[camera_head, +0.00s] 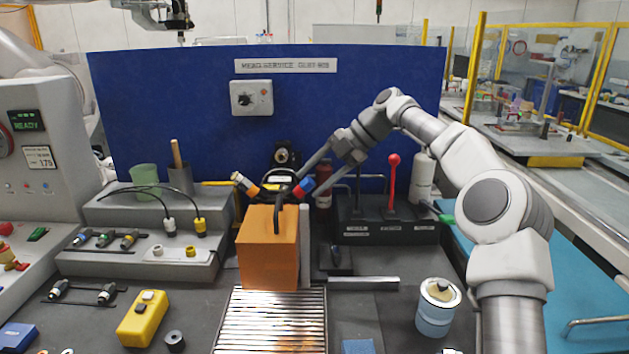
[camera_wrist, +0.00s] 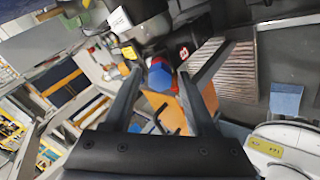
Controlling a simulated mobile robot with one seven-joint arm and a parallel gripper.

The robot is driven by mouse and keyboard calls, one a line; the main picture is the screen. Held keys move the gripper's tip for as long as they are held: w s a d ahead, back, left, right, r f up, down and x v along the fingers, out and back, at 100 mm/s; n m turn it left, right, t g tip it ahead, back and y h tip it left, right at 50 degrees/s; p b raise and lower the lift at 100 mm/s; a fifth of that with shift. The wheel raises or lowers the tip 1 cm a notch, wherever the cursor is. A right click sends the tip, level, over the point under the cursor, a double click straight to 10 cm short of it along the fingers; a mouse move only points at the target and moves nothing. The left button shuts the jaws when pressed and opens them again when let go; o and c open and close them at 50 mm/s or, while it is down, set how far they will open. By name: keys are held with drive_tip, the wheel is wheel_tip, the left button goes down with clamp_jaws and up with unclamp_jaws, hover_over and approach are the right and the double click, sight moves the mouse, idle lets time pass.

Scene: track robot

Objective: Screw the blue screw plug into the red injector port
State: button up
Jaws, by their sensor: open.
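The blue screw plug (camera_head: 307,183) sits at the end of the red injector port (camera_head: 297,192), above the orange block. In the wrist view the blue plug (camera_wrist: 160,77) shows between my fingers, with a bit of red behind it. My gripper (camera_head: 312,181) reaches in from the upper right with its two fingers apart, one on each side of the plug. In the wrist view my gripper (camera_wrist: 160,72) is open around the plug, with gaps visible at both sides. How deep the plug sits in the port cannot be told.
The orange block (camera_head: 268,250) stands behind a ribbed metal grate (camera_head: 270,322). A dark stand with a red lever (camera_head: 393,180) is at the right. A blue panel (camera_head: 200,110) closes the back.

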drive_tip(key=n+b, duration=0.1)
drive_tip(key=n, duration=0.5)
drive_tip(key=shift+f+n+b, duration=0.15)
drive_tip(key=shift+n+b, duration=0.65)
drive_tip(key=shift+n, duration=0.1)
drive_tip(key=shift+a+n+b, duration=0.25)
drive_tip(key=shift+n+b, duration=0.25)
drive_tip(key=shift+b, duration=0.25)
drive_tip(key=shift+d+b, duration=0.15)
drive_tip(key=shift+b, duration=0.35)
drive_tip(key=shift+d+n, duration=0.1)
drive_tip(key=shift+n, duration=0.2)
drive_tip(key=shift+s+n+p, duration=0.1)
drive_tip(key=shift+n+p, duration=0.2)
drive_tip(key=shift+p, duration=0.05)
